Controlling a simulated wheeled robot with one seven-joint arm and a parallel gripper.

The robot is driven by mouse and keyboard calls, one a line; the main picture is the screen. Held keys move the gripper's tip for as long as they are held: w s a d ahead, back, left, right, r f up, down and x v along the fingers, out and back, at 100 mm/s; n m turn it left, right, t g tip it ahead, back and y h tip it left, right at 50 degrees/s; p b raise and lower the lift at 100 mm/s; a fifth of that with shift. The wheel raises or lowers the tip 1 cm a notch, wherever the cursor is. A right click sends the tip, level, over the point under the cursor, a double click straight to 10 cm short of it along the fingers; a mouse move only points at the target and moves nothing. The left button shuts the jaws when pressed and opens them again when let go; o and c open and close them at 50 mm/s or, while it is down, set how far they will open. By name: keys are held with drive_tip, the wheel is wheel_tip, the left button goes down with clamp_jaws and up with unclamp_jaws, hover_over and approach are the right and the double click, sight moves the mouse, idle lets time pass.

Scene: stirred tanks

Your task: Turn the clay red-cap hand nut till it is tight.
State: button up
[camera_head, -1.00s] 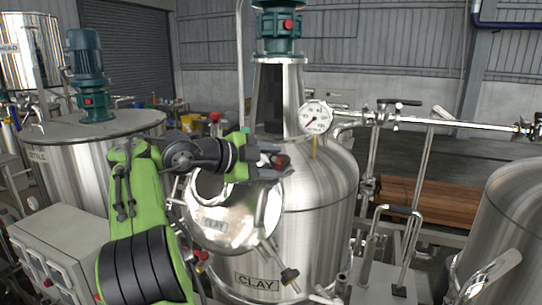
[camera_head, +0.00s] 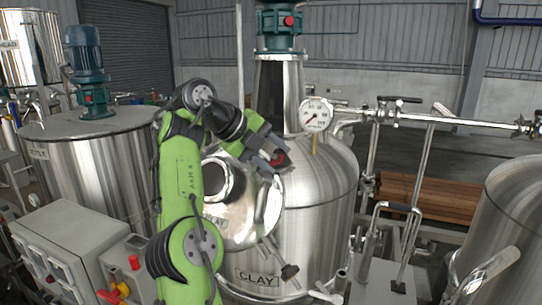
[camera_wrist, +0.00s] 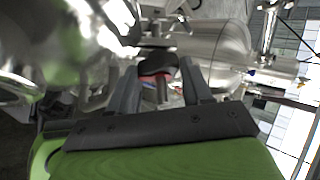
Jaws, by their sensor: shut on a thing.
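The clay tank (camera_head: 325,210) is a shiny steel vessel labelled CLAY, with a round manway lid (camera_head: 240,222) on its front left. The red-cap hand nut (camera_head: 281,158) is at the upper right of the lid, mostly covered by my gripper (camera_head: 273,158). My gripper is shut on this nut, reaching it from the upper left. In the wrist view the nut, dark with a red band (camera_wrist: 154,77), sits between the two dark fingers (camera_wrist: 160,85). Its threads and seat are largely hidden, so I cannot tell how tight it is.
A pressure gauge (camera_head: 316,115) and piping stand right of the tank's neck. A second tank (camera_head: 95,160) and a grey control box (camera_head: 60,250) are at left.

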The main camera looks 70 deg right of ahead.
drive_tip(key=shift+f+m, duration=0.1)
drive_tip(key=shift+m, duration=0.4)
drive_tip(key=o, duration=1)
drive_tip(key=shift+o, duration=0.2)
drive_tip(key=shift+s, duration=0.1)
